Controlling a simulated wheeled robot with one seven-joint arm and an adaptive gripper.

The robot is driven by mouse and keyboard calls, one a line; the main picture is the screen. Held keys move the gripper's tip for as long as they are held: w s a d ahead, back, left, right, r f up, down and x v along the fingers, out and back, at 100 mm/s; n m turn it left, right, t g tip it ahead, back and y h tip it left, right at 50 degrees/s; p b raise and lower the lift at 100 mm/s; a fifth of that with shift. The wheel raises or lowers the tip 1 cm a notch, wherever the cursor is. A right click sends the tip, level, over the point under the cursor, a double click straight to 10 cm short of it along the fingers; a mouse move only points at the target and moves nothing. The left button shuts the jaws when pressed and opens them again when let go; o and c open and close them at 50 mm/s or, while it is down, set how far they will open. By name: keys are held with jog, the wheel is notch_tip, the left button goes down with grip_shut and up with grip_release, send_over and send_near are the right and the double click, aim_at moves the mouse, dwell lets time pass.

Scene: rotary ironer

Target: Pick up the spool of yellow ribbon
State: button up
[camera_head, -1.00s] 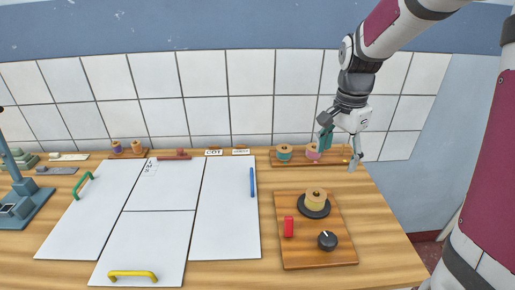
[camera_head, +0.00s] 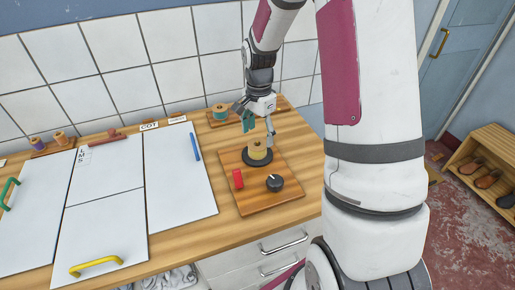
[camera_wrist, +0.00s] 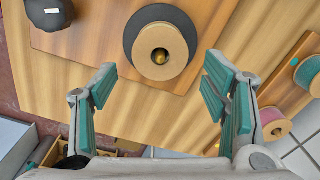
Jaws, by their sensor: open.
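The spool of yellow ribbon (camera_head: 257,150) stands upright on a round black base on a wooden board (camera_head: 230,160). In the wrist view the spool (camera_wrist: 163,58) shows from above, its pale round top with a dark hole in the middle. My gripper (camera_head: 259,128) is open and empty, above the spool and at its back side. In the wrist view the gripper (camera_wrist: 160,85) has its teal-padded fingers spread left and right, with the spool centred between them in width but just beyond the fingertips.
A black knob (camera_head: 275,183) and a red block (camera_head: 238,179) sit on the same board. A teal spool (camera_head: 220,112) stands on a rack behind; a pink spool (camera_wrist: 272,122) shows beside it in the wrist view. White panels with coloured handles cover the left of the counter.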

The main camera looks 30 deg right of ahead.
aim_at(259, 144)
jog(key=shift+f+p, duration=0.5)
jog(key=shift+f, duration=2.05)
jog(key=c, duration=1.4)
